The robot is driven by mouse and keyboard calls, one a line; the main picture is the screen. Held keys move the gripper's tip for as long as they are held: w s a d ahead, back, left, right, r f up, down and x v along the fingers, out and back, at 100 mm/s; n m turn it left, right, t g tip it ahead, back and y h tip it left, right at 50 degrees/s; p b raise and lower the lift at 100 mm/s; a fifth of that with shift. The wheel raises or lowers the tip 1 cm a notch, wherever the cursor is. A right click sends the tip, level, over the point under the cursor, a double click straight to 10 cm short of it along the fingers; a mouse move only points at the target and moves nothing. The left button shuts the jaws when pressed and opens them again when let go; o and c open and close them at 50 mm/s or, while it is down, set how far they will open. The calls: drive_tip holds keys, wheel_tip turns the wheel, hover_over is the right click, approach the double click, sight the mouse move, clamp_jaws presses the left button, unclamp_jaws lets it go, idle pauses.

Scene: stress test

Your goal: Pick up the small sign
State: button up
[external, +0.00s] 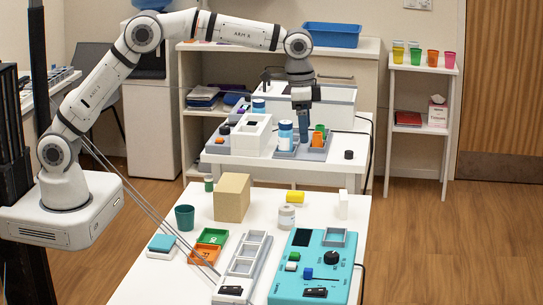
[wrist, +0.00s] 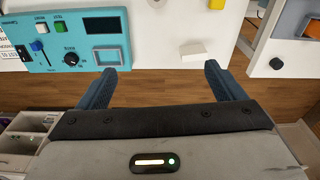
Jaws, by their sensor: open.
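A small white upright piece (external: 343,204), probably the small sign, stands at the right edge of the front table, near its back corner. In the wrist view it seems to be the pale block (wrist: 192,48) near the table edge, beyond and between my fingertips; any lettering is unreadable. My gripper (external: 303,138) hangs pointing down around the back table, apart from the piece. In the wrist view my gripper (wrist: 161,70) is open, with its two dark blue fingers wide apart and nothing between them.
The back table carries blue-lidded bottles and an orange cup (external: 317,139). Wooden floor lies open to the right.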

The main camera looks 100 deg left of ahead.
drive_tip(key=w+a+f, duration=0.5)
drive_tip(key=w+f, duration=0.1)
drive_tip(key=f, duration=0.2)
drive_tip(key=g, duration=0.1)
hover_over(343, 195)
drive_tip(key=f, duration=0.8)
drive_tip(key=shift+s+d, duration=0.3)
drive_tip(key=shift+s, duration=0.05)
drive_tip(key=shift+a+f, duration=0.15)
drive_tip(key=shift+f, duration=0.6)
drive_tip(key=shift+w+a+f+p, duration=0.1)
drive_tip(key=shift+w+f+p, duration=0.1)
drive_tip(key=shift+f, duration=1.6)
drive_tip(key=shift+w+a+f+p, duration=0.1)
drive_tip(key=shift+f+p, duration=0.1)
drive_tip(key=shift+f, duration=1.55)
drive_tip(key=shift+c, duration=0.6)
drive_tip(key=c, duration=0.9)
drive_tip(key=shift+c, duration=0.2)
